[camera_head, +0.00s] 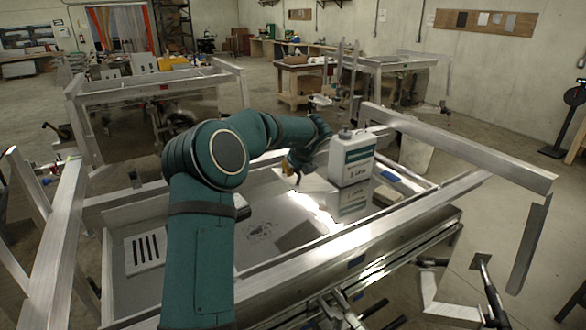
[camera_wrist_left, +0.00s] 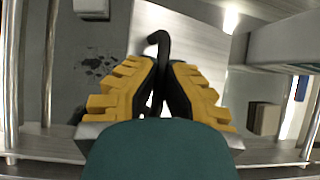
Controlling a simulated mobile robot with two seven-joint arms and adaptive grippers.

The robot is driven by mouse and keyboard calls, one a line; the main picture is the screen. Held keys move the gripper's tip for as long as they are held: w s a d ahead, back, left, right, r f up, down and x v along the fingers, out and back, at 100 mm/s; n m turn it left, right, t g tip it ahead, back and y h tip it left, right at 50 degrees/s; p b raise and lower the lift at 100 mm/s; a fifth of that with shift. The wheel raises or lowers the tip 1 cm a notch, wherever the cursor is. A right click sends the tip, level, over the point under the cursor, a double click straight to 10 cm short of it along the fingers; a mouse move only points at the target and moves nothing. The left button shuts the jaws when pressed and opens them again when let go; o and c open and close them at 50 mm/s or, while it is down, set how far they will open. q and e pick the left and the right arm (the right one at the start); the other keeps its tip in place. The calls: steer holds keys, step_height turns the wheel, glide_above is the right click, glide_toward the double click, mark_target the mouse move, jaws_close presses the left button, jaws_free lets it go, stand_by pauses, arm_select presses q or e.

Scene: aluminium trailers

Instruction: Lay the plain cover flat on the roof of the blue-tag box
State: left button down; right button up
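My left gripper (camera_head: 290,170) reaches down over the trailer bed, left of a white jug. In the left wrist view its yellow fingers (camera_wrist_left: 164,62) converge on a thin black hooked handle (camera_wrist_left: 162,40) and look shut on it. A plain light-grey panel (camera_wrist_left: 190,45), seemingly the plain cover, lies beyond the fingertips; its bright surface (camera_head: 306,205) shows in the head view. Whether it touches the bed is unclear. A blue patch (camera_head: 390,176) shows beyond the jug, but I cannot make out which box carries the blue tag. My right gripper is not in view.
The white jug (camera_head: 352,157) with a green label stands close right of my gripper. A slotted plate (camera_head: 145,251) lies at the bed's left. Aluminium rails (camera_head: 330,262) border the bed; a raised bar (camera_head: 455,148) crosses at the right. The bed around the dark stain (camera_head: 262,231) is clear.

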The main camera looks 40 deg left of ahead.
arm_select(q)
steer(key=shift+s+a+f+t+b, duration=0.1)
steer(key=shift+t+b, duration=0.4)
steer(key=shift+b, duration=0.55)
steer(key=t+h+b, duration=0.1)
steer(key=t+b, duration=0.1)
steer(key=shift+s+n+b, duration=0.1)
steer(key=shift+n+b, duration=0.25)
steer(key=shift+n, duration=0.05)
steer(key=shift+f+b, duration=4.3)
steer(key=shift+f, duration=2.9)
steer(key=c, duration=1.1)
jaws_free()
steer(key=shift+o, duration=0.2)
